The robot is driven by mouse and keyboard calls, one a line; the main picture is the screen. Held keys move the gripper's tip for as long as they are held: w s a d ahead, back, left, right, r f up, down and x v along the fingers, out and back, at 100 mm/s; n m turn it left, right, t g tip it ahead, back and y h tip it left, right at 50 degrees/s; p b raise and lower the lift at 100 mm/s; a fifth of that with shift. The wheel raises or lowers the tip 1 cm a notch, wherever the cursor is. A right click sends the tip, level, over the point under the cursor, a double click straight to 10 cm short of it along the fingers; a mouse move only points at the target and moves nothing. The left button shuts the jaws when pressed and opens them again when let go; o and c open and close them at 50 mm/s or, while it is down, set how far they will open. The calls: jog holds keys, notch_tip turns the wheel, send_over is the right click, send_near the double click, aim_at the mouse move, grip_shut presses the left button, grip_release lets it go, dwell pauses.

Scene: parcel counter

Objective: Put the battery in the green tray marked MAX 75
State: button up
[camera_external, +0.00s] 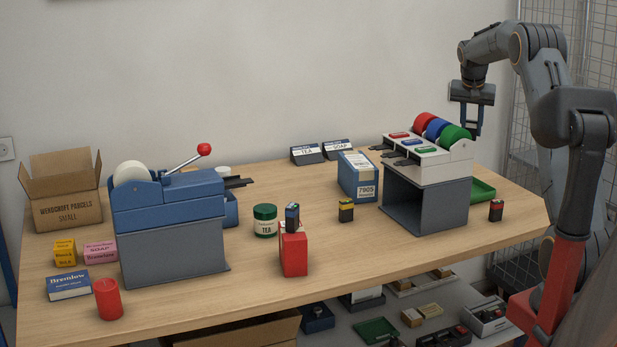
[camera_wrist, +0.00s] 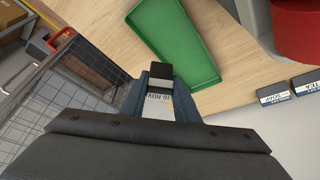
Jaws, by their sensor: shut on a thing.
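My gripper (camera_external: 472,125) is raised above the far right of the counter, behind the label dispenser. In the wrist view its two blue-grey fingers (camera_wrist: 160,92) are shut on a small block, seemingly the battery (camera_wrist: 159,76), with a black end and a pale printed label. The empty green tray (camera_wrist: 172,42) lies on the wood beyond the fingertips in the wrist view. In the external view the green tray (camera_external: 483,189) is partly hidden behind the dispenser. I cannot read a MAX 75 mark on it.
The dispenser (camera_external: 428,205) with red, blue and green rolls stands left of the tray. A small black block with a red top (camera_external: 496,211) stands near the right edge. TEA and SOAP signs (camera_external: 322,151) stand at the back. A wire mesh (camera_wrist: 65,85) is beside the counter.

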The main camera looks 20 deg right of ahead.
notch_tip(320, 180, down, 16)
jog(key=p, duration=0.3)
jog(key=shift+f, duration=0.2)
jog(key=shift+f, duration=0.2)
jog(key=o, duration=1.1)
jog(key=shift+r, duration=0.45)
jog(key=b+v, duration=0.3)
jog(key=v, duration=0.8)
jog(key=shift+s+a+r, duration=0.15)
jog(key=shift+s+r, duration=0.05)
